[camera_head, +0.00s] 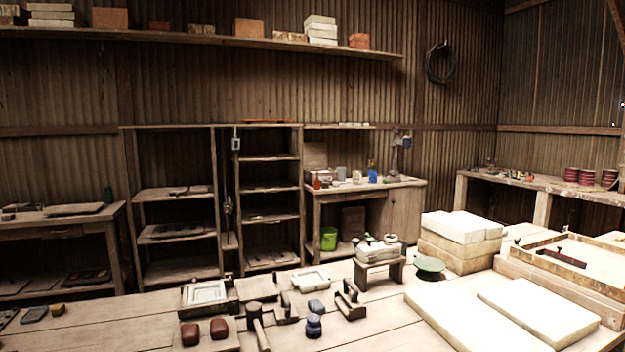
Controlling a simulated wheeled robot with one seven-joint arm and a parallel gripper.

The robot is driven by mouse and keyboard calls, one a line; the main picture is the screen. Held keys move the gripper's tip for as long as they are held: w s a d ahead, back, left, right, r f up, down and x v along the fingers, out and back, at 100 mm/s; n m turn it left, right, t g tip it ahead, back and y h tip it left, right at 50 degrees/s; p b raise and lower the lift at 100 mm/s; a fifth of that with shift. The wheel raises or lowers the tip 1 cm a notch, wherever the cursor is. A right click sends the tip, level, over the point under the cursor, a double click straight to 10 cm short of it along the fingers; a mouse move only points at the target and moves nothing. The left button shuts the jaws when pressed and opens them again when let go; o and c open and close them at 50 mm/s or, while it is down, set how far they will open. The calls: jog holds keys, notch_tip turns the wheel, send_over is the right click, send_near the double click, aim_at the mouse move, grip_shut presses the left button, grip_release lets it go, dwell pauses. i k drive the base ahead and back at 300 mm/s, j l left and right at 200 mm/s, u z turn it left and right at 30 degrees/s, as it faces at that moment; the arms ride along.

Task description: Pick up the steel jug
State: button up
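No steel jug can be made out for certain. A small grey, cylinder-like vessel (340,173) stands on the back workbench (408,184), among bottles and cups. It is too small to tell whether it is the steel jug or whether it has a handle. My gripper is not in view.
A wooden table fills the foreground with moulds (207,292), a mallet (257,325), a blue-lidded jar (313,325) and a small stool (379,268). White slabs (540,308) lie at the right. A green bucket (329,238) sits on the back bench's lower shelf. Shelving (180,232) stands left of it.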

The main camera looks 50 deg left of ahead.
aim_at(341, 171)
jog(key=u, duration=1.6)
